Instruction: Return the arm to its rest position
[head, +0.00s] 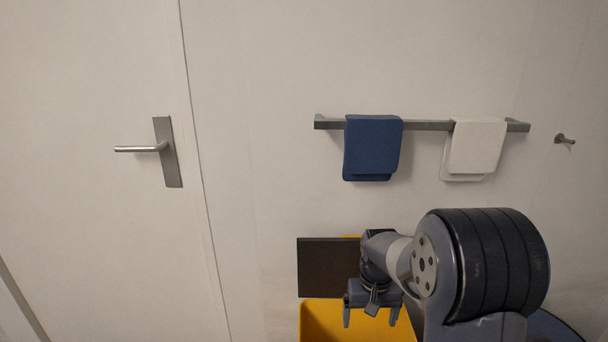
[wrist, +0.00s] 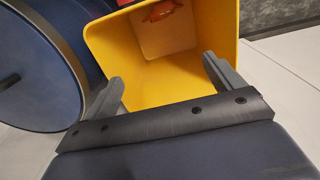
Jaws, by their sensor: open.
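My gripper (head: 370,316) is at the lower middle of the head view, at the end of my folded grey and black arm. It points downward in front of a yellow bin (head: 340,325). In the wrist view my gripper (wrist: 165,78) has its two fingers wide apart with nothing between them. The open mouth of the yellow bin (wrist: 115,42) lies beyond the fingertips, and an orange-red object (wrist: 163,11) shows inside it, partly cut off by the picture edge.
A dark panel (head: 326,268) is behind the gripper. A rail (head: 425,125) on the wall holds a blue towel (head: 372,147) and a white towel (head: 477,146). A hook (head: 564,139) is at right. A door handle (head: 165,150) is at left. A round blue thing (wrist: 35,75) stands beside the bin.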

